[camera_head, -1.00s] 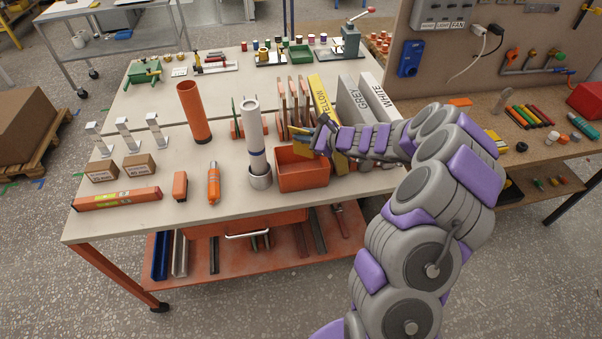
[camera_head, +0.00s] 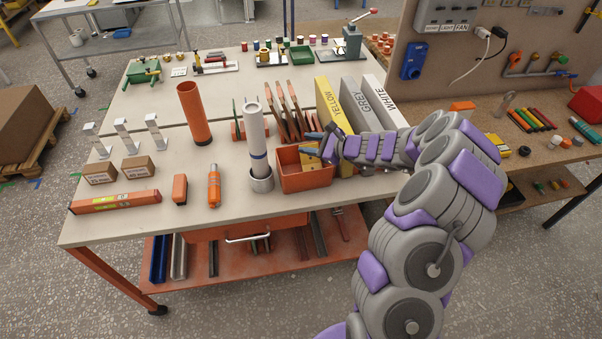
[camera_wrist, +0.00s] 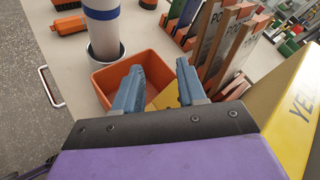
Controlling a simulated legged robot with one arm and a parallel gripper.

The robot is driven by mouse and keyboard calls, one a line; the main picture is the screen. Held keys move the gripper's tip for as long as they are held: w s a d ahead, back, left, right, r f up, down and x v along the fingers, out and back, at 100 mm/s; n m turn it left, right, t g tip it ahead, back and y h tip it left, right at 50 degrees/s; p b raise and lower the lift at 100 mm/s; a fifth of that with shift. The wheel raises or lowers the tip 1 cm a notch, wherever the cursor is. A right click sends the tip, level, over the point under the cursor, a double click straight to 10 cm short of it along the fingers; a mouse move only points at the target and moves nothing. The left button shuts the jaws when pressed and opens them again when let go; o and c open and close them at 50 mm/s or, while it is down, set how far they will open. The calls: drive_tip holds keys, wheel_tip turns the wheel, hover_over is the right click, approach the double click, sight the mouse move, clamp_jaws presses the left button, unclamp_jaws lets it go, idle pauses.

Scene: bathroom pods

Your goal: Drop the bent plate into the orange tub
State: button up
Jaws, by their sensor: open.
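The orange tub (camera_head: 304,181) stands near the front of the workbench, right of the pale upright tube. It also shows in the wrist view (camera_wrist: 106,80). My gripper (camera_head: 312,144) is over the tub; its two blue fingers are apart in the wrist view (camera_wrist: 160,66), with nothing between the tips. A yellow piece (camera_wrist: 166,97), apparently the bent plate, lies inside the tub below the fingers, partly hidden by them. It also shows in the tub in the head view (camera_head: 311,161). Its full shape cannot be told.
The pale tube (camera_head: 256,140) stands in a grey cup (camera_head: 261,183) left of the tub. The yellow binder (camera_head: 333,107) is close on the right, with grey and white ones beyond. Upright brown boards (camera_head: 284,112) stand behind. Three bent metal brackets (camera_head: 125,135) stand at left.

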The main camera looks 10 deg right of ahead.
drive_tip(key=r+p+v, duration=0.1)
drive_tip(key=p+v, duration=0.3)
drive_tip(key=v, duration=1.5)
drive_tip(key=s+a+r+n+g, duration=0.4)
drive_tip(key=s+a+n, duration=0.25)
drive_tip(key=a, duration=0.35)
drive_tip(key=s+a+r+n+g, duration=0.4)
drive_tip(key=s+a+n, duration=0.2)
drive_tip(key=s+a, duration=0.3)
drive_tip(key=s+a+n+g+h, duration=0.3)
drive_tip(key=s+n, duration=0.1)
drive_tip(key=s, duration=0.4)
drive_tip(key=s+d+n+h, duration=0.5)
drive_tip(key=s+d+h, duration=0.1)
drive_tip(key=s, duration=0.7)
drive_tip(key=shift+s+d+f+h, duration=0.2)
drive_tip(key=shift+d+h, duration=0.2)
drive_tip(key=shift+d, duration=0.4)
